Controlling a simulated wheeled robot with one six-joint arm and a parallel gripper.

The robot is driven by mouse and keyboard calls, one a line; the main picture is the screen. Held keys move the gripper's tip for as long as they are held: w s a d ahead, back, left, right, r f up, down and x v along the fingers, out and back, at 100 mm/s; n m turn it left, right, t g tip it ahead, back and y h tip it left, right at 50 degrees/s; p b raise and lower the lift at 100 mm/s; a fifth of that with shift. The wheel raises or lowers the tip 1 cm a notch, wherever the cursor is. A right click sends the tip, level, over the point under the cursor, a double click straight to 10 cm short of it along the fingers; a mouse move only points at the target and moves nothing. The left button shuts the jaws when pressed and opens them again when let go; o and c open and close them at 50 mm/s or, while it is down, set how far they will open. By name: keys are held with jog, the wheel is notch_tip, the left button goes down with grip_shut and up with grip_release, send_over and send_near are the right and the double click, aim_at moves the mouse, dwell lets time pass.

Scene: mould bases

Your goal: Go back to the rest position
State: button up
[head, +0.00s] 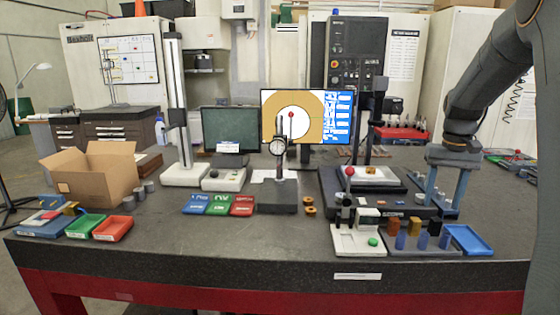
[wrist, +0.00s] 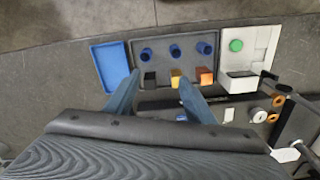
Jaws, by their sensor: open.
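My gripper (head: 444,207) hangs fingers down over the right part of the table, above and behind a grey tray (head: 425,252). Its two blue-grey fingers are spread with nothing between them. In the wrist view my gripper (wrist: 159,80) also shows open, its tips beside the row of blocks in the grey tray (wrist: 160,64). That tray holds a black block (wrist: 150,80), a yellow block (wrist: 175,79), an orange block (wrist: 205,76) and blue round pegs (wrist: 175,51). The fingers appear above the blocks; the exact height is unclear.
A blue tray (head: 468,240) lies right of the grey tray, and a white box with a green button (head: 357,242) lies left. A dial gauge stand (head: 278,180), cardboard box (head: 90,175) and monitor (head: 310,115) stand further left. The front middle of the table is clear.

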jog(key=s+a+f+n, duration=0.1)
jog(key=s+a+f, duration=0.25)
jog(key=a, duration=0.35)
jog(key=s+a+f+n, duration=0.1)
jog(key=s+a+f, duration=0.1)
jog(key=s+a, duration=0.45)
jog(key=s+a+f, duration=0.3)
jog(key=s+a, duration=0.3)
jog(key=s+a+f+n+t+b, duration=0.1)
jog(key=s+a+f, duration=0.2)
jog(key=s+a, duration=0.3)
jog(key=shift+s+n, duration=0.3)
jog(key=shift+s, duration=0.4)
